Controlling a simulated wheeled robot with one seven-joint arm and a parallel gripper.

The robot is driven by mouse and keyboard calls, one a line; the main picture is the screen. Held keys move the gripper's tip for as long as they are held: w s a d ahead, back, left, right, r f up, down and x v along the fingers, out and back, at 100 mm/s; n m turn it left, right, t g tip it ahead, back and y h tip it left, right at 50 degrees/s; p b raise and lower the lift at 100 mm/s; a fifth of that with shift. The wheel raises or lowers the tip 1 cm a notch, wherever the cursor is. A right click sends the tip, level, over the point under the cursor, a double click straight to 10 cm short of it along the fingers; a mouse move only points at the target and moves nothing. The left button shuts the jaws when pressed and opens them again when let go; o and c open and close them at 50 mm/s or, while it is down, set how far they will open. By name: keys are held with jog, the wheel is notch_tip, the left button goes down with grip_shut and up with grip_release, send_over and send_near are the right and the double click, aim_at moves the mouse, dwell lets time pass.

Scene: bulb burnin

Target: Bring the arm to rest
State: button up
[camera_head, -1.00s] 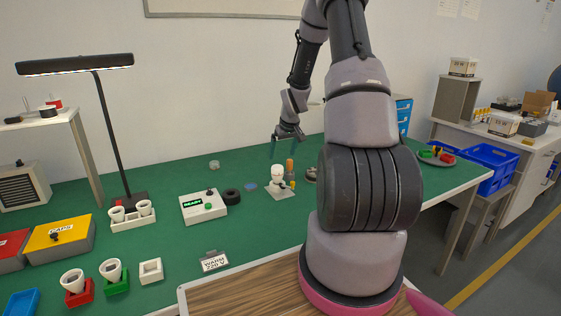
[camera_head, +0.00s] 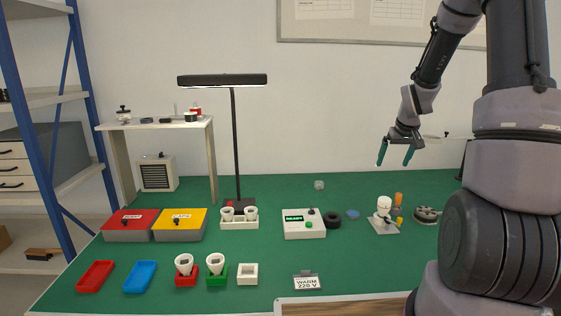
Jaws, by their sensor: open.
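My gripper (camera_head: 395,156) hangs in the air at the right, above the back of the green table (camera_head: 190,264). Its two teal fingers are apart with nothing between them. Below it a white bulb (camera_head: 384,203) stands upright on a small grey-white stand (camera_head: 384,226). My gripper is clear of the bulb and everything on the table. My arm's thick lower links fill the right edge and hide part of the table there.
A black lamp (camera_head: 235,140) stands at the back. A white box reading READY (camera_head: 304,229), a white holder with two bulbs (camera_head: 239,223), red and yellow lidded boxes (camera_head: 180,229), a blue tray (camera_head: 140,277) and a WARM 220 V sign (camera_head: 307,283) stand about. The front middle is fairly clear.

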jog(key=s+a+r+m, duration=0.1)
jog(key=s+a+r, duration=0.2)
jog(key=r, duration=0.3)
jog(key=s+a+r, duration=0.2)
jog(key=s+r, duration=0.2)
jog(key=r, duration=0.1)
jog(key=s+a+r+m, duration=0.1)
jog(key=s+a+r, duration=0.2)
jog(key=s, duration=0.4)
jog(key=s+a+r+t+y, duration=0.1)
jog(key=s+a+r, duration=0.2)
jog(key=s, duration=0.4)
jog(key=s+a+r+m+t+y, duration=0.1)
jog(key=s+a+r, duration=0.3)
jog(key=s, duration=0.3)
jog(key=shift+s+r+m, duration=0.3)
jog(key=shift+s+r, duration=0.1)
jog(key=shift+r, duration=0.3)
